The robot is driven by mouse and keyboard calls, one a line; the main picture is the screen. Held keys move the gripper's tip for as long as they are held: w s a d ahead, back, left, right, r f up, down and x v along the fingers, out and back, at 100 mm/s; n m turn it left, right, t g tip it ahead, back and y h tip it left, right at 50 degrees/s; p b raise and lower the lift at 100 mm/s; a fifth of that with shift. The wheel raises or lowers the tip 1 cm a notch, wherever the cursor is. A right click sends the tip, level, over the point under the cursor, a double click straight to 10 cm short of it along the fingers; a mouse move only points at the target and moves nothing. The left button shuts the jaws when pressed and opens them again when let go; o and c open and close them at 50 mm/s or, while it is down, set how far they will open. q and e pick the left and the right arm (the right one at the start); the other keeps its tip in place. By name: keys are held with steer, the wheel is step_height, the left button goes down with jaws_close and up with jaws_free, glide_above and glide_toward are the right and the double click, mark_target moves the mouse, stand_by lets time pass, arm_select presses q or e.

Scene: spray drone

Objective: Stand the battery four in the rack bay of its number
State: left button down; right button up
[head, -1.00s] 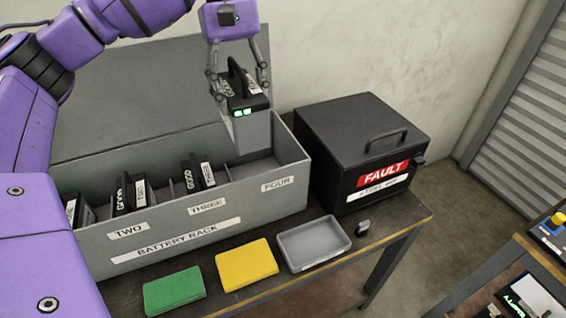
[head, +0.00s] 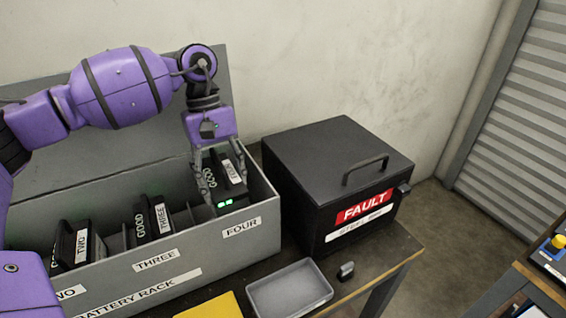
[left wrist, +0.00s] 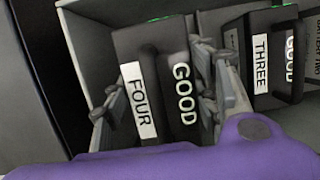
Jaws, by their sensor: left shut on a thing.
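Battery four (head: 224,183) is a dark block with a white FOUR label, the word GOOD and green lights. It is upright in the end bay of the grey battery rack (head: 110,275), behind the FOUR label (head: 241,228). Its lower part is hidden by the front wall, so I cannot tell whether it touches the bay floor. My left gripper (head: 219,180) is shut on it from above. In the left wrist view, battery four (left wrist: 158,85) sits between the fingers (left wrist: 160,105). My right gripper is not in view.
Battery three (head: 150,222) and battery two (head: 75,245) stand in bays to the left. A black FAULT box (head: 325,170) stands close to the rack's right end. A grey tray (head: 290,290) and a yellow pad (head: 212,306) lie in front.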

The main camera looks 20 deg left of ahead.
arm_select(q)
steer(key=shift+f, duration=0.95)
step_height(320, 180, down, 4)
steer(key=shift+w+r+p, duration=0.1)
steer(key=shift+p, duration=0.2)
steer(key=shift+f, duration=0.2)
steer(key=c, duration=1.1)
jaws_free()
steer(key=shift+f, duration=0.25)
steer(key=o, duration=0.4)
